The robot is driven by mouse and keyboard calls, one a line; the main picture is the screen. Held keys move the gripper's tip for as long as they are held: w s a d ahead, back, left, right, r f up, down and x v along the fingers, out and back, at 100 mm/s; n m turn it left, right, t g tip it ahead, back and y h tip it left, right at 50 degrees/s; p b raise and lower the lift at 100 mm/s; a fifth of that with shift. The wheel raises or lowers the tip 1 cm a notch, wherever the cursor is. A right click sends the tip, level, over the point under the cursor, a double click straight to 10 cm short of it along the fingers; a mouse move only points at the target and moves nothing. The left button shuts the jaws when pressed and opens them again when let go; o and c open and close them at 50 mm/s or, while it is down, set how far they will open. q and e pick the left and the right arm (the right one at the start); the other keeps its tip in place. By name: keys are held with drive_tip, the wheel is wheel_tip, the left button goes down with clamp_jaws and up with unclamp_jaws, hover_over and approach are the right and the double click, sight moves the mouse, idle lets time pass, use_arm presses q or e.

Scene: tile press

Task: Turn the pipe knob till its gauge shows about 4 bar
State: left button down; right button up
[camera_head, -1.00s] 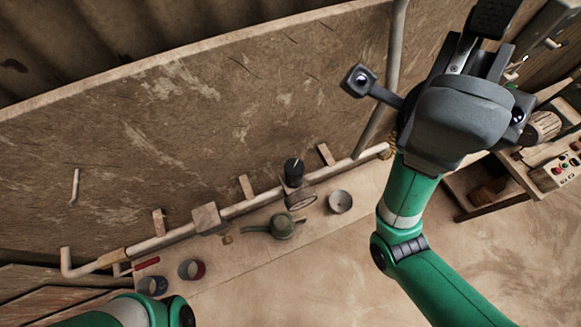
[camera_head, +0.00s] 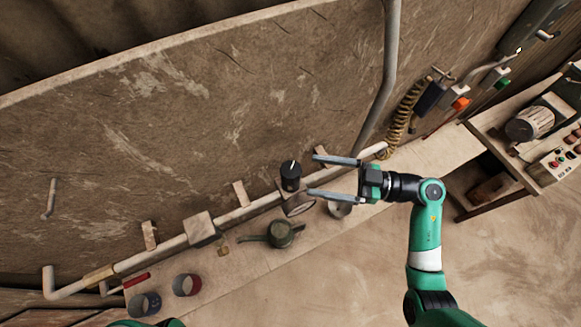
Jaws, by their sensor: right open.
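The black pipe knob (camera_head: 290,178) with a white pointer mark stands on the pale pipe (camera_head: 240,214) along the wall. The gauge (camera_head: 299,205) sits just below the knob, seen at a steep angle; its reading cannot be made out. My right gripper (camera_head: 318,176) is open, its two long fingers pointing left at the knob. The fingertips are just right of the knob, one higher and one lower in the picture. I cannot tell whether the lower finger touches anything. My left gripper is not in view; only a bit of green arm shows at the bottom edge.
A green watering can (camera_head: 281,234) and a grey cup (camera_head: 340,209) stand on the shelf below the pipe. Two more cups (camera_head: 187,285) stand at the left. A coiled hose (camera_head: 399,120) hangs at the right wall, near a workbench (camera_head: 510,150) with a motor.

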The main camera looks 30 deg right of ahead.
sight(291, 171)
drive_tip(key=x, duration=0.7)
drive_tip(key=shift+a, duration=0.15)
